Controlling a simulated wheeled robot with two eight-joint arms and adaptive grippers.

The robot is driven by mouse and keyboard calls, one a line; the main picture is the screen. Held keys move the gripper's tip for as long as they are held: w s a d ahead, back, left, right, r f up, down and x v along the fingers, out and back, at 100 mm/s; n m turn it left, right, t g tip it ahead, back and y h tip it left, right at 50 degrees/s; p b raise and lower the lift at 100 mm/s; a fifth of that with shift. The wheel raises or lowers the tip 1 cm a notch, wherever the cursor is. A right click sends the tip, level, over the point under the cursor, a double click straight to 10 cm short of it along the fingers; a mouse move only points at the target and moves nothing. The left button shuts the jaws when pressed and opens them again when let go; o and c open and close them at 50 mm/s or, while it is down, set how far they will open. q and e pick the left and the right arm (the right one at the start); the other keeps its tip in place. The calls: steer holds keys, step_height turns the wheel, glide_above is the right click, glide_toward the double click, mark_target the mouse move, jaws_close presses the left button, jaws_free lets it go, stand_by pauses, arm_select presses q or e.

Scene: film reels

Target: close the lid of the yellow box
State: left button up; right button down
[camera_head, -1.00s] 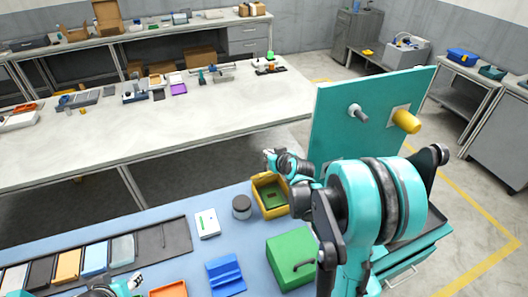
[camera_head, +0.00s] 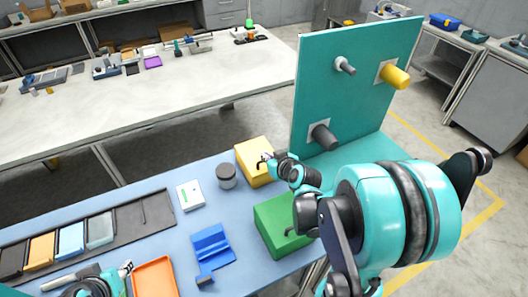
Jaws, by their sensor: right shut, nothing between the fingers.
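The yellow box (camera_head: 249,151) stands at the back right of the blue table. Its top shows as a flat yellow surface and its inside is hidden, so its lid looks closed. My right gripper (camera_head: 264,160) is shut and empty at the right part of the lid. It looks in contact with it, though I cannot tell for sure. My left gripper (camera_head: 126,269) is low at the front left, away from the box and partly out of view.
A grey round container (camera_head: 226,177) stands just left of the yellow box. A green box (camera_head: 282,222) with a handle is in front of it. A teal upright board (camera_head: 350,90) with pegs rises at the right. A blue holder (camera_head: 212,246) and an orange tray (camera_head: 155,277) lie nearer.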

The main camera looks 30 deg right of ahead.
steer(key=shift+s+f+b, duration=0.35)
steer(key=shift+f, duration=0.3)
steer(key=shift+a, duration=0.1)
